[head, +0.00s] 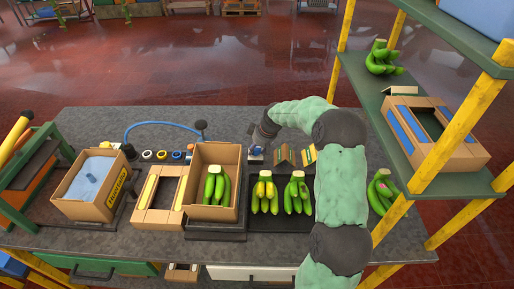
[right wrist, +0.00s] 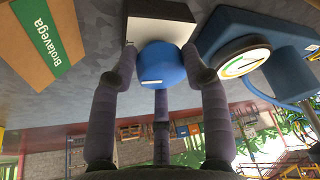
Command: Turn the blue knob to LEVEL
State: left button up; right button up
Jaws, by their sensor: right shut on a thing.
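The blue knob (right wrist: 163,62) sits on the face of a small white box (right wrist: 165,31) in the right wrist view. It bears a short white mark near its lower edge in that view. My right gripper (right wrist: 160,66) has its fingers on both sides of the knob and is shut on it. In the head view the right gripper (head: 262,139) is at the back of the table, over the small box (head: 256,157), and mostly hides the knob. No LEVEL lettering is readable. My left gripper is not in view.
A round dial gauge (right wrist: 243,61) on a blue body is close beside the knob. A green-and-tan box (right wrist: 47,50) is on the other side. Banana bunches (head: 265,193) and a cardboard box (head: 232,155) stand in front. A shelf post (head: 341,45) rises at right.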

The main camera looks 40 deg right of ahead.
jog(key=shift+w+n, duration=0.1)
jog(key=shift+n, duration=0.2)
jog(key=n+y, duration=0.1)
jog(key=n, duration=0.3)
jog(key=shift+w+y+b, duration=0.1)
jog(key=shift+y+b, duration=0.25)
jog(key=shift+y, duration=0.05)
jog(key=n+g+y, duration=0.1)
jog(key=n, duration=0.2)
jog(key=shift+w+r+n, duration=0.1)
jog(key=shift+n, duration=0.2)
jog(key=n+g+p, duration=0.1)
jog(key=n, duration=0.1)
jog(key=n+g+y+p, duration=0.1)
jog(key=n, duration=0.2)
jog(key=shift+w, duration=0.15)
jog(key=n+g+p, duration=0.1)
jog(key=n, duration=0.2)
jog(key=shift+p, duration=0.4)
jog(key=shift+n+g+p, duration=0.3)
jog(key=shift+n+g, duration=0.1)
jog(key=shift+n, duration=0.3)
